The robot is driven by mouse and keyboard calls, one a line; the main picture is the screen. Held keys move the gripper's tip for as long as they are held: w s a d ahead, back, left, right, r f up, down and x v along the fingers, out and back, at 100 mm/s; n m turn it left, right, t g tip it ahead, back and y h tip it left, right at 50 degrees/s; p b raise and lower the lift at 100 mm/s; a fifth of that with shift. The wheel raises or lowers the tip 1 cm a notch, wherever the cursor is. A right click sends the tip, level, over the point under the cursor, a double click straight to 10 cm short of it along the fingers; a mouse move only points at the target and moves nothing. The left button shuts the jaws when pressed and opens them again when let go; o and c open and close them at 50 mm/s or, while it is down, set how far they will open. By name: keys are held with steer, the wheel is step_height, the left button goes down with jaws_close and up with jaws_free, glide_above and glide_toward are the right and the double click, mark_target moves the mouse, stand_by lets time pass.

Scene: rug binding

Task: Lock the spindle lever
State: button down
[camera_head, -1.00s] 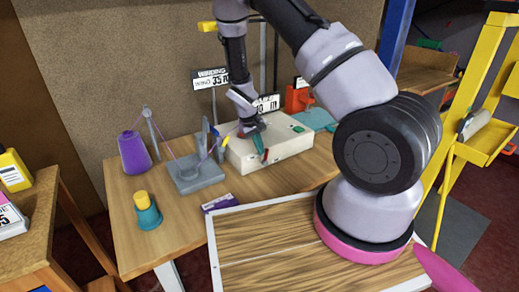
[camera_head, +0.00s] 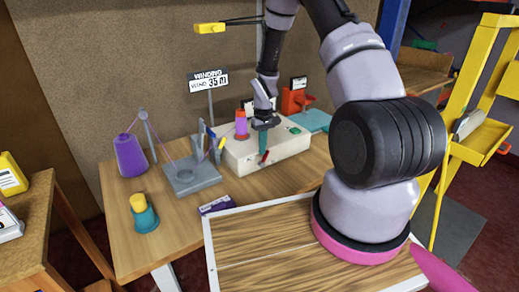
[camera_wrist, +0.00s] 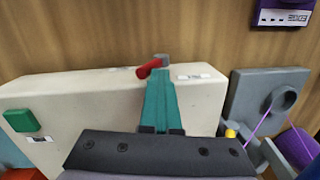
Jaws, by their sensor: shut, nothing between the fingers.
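The red spindle lever (camera_wrist: 148,69) sits at the front edge of the cream winding machine (camera_wrist: 85,95), on a small grey pivot (camera_wrist: 161,58). In the wrist view its handle slants left from the pivot. In the head view the lever (camera_head: 264,158) shows small at the machine's front face. My gripper (camera_wrist: 160,80) has teal fingers, shut and empty, with the tips right beside the lever; I cannot tell whether they touch it. In the head view my gripper (camera_head: 263,147) points down over the machine. A purple and orange spool (camera_head: 241,124) stands on the machine, left of my gripper.
A green button (camera_wrist: 21,120) is on the machine top. A grey thread guide (camera_head: 192,178) and a purple cone (camera_head: 130,156) stand left of the machine. A purple counter box (camera_head: 216,205) lies at the table's front edge.

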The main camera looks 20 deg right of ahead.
steer(key=y, duration=0.1)
steer(key=d+y, duration=0.1)
steer(key=d+g+y, duration=0.1)
steer(key=shift+w+d+f, duration=0.25)
steer(key=shift+w+f, duration=0.15)
steer(key=shift+w+d+f+g+y, duration=0.15)
steer(key=shift+d+f+g+y, duration=0.2)
steer(key=shift+y, duration=0.4)
steer(key=shift+w+d+f+g+y, duration=0.15)
steer(key=shift+d+f+y, duration=0.2)
steer(key=shift+d+y, duration=0.3)
steer(key=shift+a, duration=0.15)
steer(key=shift+s+a+f, duration=0.15)
steer(key=shift+a, duration=0.2)
steer(key=shift+s+a+f, duration=0.1)
steer(key=shift+a, duration=0.25)
